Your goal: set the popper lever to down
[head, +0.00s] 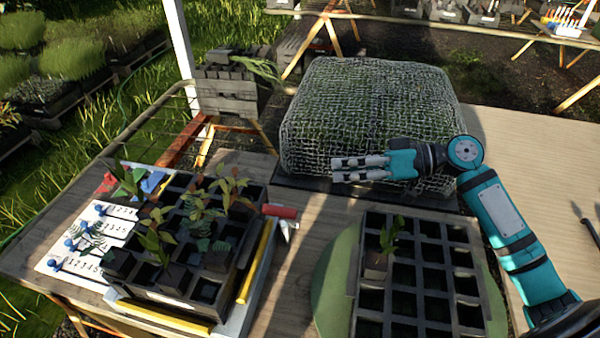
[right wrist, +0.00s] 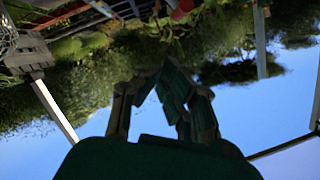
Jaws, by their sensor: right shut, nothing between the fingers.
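The popper, a pale base with yellow bars (head: 258,262), stands on the left of the table under a black cell tray (head: 160,295) of seedlings. A red grip (head: 280,211) sticks out at its back right corner and looks like the lever's handle; it lies roughly level, with a white piece below it. My right gripper (head: 338,168) is shut and empty, pointing left in front of the mesh-covered block, up and to the right of the red grip and apart from it. Its fingers also show in the right wrist view (right wrist: 165,95). My left gripper is out of view.
A mesh-covered green block (head: 370,110) stands behind my right gripper. A second black cell tray (head: 420,285) with one seedling sits on a green round base (head: 335,285) at front right. White numbered cards (head: 85,245) with blue knobs lie at left. Bare wood separates the trays.

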